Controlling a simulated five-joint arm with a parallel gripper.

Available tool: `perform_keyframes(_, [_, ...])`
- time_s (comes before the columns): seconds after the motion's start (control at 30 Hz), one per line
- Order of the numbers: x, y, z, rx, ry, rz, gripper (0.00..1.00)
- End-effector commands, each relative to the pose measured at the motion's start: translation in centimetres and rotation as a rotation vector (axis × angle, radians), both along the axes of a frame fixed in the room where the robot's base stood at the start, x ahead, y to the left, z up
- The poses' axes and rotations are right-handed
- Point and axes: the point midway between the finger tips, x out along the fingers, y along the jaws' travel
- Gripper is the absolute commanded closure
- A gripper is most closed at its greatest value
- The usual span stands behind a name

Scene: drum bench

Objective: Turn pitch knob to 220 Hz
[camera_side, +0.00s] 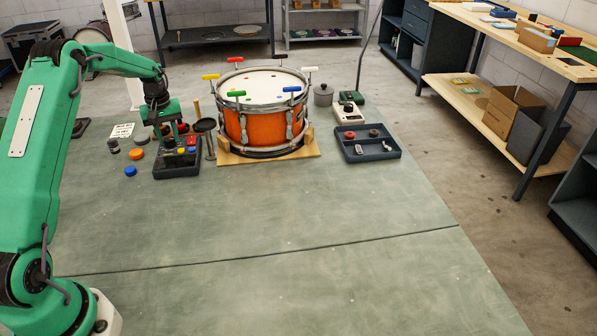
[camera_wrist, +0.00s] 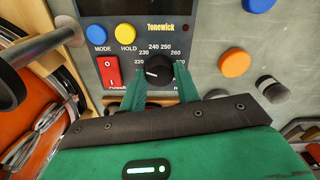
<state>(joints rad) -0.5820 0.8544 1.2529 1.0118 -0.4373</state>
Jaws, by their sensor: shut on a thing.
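The dark pitch knob (camera_wrist: 158,69) is on the face of the Tonewick box (camera_wrist: 200,28) in the wrist view. Its white mark points left, toward the side of the 220 label; the exact reading is unclear. My gripper (camera_wrist: 158,85) has its two green fingers on either side of the knob, shut on it. In the side view the box (camera_side: 178,172) lies on the mat left of the drum. My gripper (camera_side: 172,145) reaches down over it, and the knob cannot be made out there.
A red switch (camera_wrist: 108,72), a blue MODE button (camera_wrist: 99,33) and a yellow HOLD button (camera_wrist: 125,33) are close to the knob. The orange drum (camera_side: 262,125) stands right of the box. Loose caps, one orange (camera_side: 137,153), lie to its left. The front mat is clear.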

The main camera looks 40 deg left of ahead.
Motion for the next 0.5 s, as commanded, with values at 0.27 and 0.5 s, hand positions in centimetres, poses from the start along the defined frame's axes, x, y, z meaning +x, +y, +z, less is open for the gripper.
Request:
perform_keyframes(0.27, [-0.14, 0.52, 0.09, 0.005, -0.010, 0.071, 0.92])
perform_keyframes(0.5, [-0.15, 0.51, 0.10, 0.004, -0.010, 0.075, 0.92])
